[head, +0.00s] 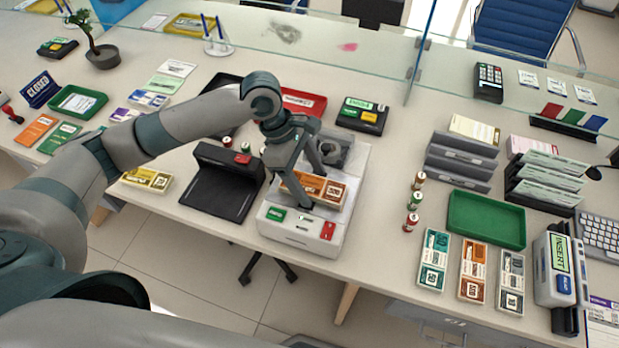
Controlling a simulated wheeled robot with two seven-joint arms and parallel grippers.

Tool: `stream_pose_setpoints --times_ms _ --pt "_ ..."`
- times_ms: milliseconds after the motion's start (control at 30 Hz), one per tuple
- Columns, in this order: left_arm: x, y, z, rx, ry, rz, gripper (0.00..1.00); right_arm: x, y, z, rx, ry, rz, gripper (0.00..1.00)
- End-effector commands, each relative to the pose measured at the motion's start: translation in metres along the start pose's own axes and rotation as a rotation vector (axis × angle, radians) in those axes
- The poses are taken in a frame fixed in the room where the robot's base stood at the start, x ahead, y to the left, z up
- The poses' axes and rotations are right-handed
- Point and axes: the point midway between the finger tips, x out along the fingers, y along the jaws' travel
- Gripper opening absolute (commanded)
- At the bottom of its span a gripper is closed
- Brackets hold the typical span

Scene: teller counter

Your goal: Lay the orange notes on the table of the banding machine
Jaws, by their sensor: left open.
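A stack of orange notes (334,193) lies on the top of the white banding machine (287,232), behind its green and red buttons. My left gripper (304,178) is open, just above and behind these notes. One finger is near their left end. I cannot tell whether it touches them. The gripper and wrist hide part of the machine's rear and some of the notes. Another orange note stack (473,270) lies at the right between a green stack and a grey stack. My right gripper is not in view.
A dark device (215,187) stands just left of the machine. A green tray (486,220), coin rolls (412,200) and dark note racks (460,160) stand to the right. A glass screen (420,60) runs along the back. Yellow notes (146,179) lie at the left.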

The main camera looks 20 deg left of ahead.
Motion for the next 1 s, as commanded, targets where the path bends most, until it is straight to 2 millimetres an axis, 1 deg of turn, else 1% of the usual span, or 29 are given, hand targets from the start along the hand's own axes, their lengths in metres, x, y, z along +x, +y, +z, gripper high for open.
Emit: stream_pose_setpoints --times_ms 67,267,700,833,1000 --pt "-0.001 0.0 0.0 0.001 0.0 0.002 0.65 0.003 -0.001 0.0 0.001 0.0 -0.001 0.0" --pt "-0.02 0.001 0.0 0.001 0.0 0.003 0.65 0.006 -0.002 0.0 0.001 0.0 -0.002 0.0" --pt "-0.095 0.001 0.0 0.001 0.0 0.003 0.65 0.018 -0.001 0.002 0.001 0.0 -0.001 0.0" --pt "-0.111 0.001 0.0 -0.001 0.001 0.003 0.65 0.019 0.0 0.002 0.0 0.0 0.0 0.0" --pt "-0.121 0.001 0.001 -0.001 0.0 0.001 0.65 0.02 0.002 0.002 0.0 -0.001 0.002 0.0"
